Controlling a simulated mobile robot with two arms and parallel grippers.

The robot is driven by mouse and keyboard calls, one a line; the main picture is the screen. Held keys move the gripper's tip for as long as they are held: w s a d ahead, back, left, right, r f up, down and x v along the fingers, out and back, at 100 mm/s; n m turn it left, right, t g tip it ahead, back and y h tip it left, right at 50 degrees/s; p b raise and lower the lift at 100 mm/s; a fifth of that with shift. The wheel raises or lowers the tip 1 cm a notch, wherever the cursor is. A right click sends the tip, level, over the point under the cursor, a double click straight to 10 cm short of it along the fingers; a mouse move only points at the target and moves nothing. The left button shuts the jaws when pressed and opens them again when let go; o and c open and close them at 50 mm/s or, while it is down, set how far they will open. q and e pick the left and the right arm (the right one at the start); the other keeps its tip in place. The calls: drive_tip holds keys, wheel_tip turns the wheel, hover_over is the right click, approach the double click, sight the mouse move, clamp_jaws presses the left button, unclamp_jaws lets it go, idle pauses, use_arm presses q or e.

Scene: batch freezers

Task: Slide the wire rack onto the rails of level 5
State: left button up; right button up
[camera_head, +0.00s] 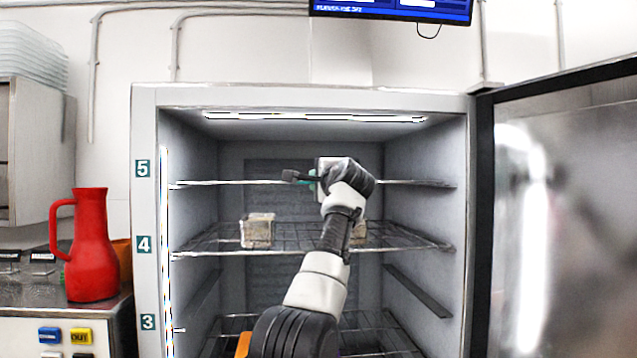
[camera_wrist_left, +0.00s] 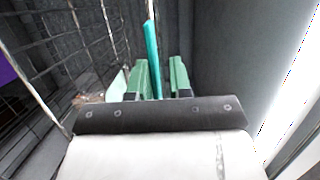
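The wire rack (camera_head: 225,183) at level 5 shows almost edge-on in the head view, as a thin bright line across the cabinet beside the level 5 label (camera_head: 142,168). It spans from the left wall to the right wall. My left gripper (camera_head: 305,177) is at the height of this rack, near its middle; my wrist hides part of the line. My right gripper is out of view.
The level 4 rack (camera_head: 205,243) holds a tan block (camera_head: 257,231) and another (camera_head: 360,229) partly behind my arm. A lower rack (camera_head: 235,325) sits near level 3. The freezer door (camera_head: 560,210) stands open at right. A red jug (camera_head: 90,245) is on the left counter.

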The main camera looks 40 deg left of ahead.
use_arm(q)
drive_tip(key=shift+o, duration=1.3)
drive_tip(key=shift+s+d, duration=0.1)
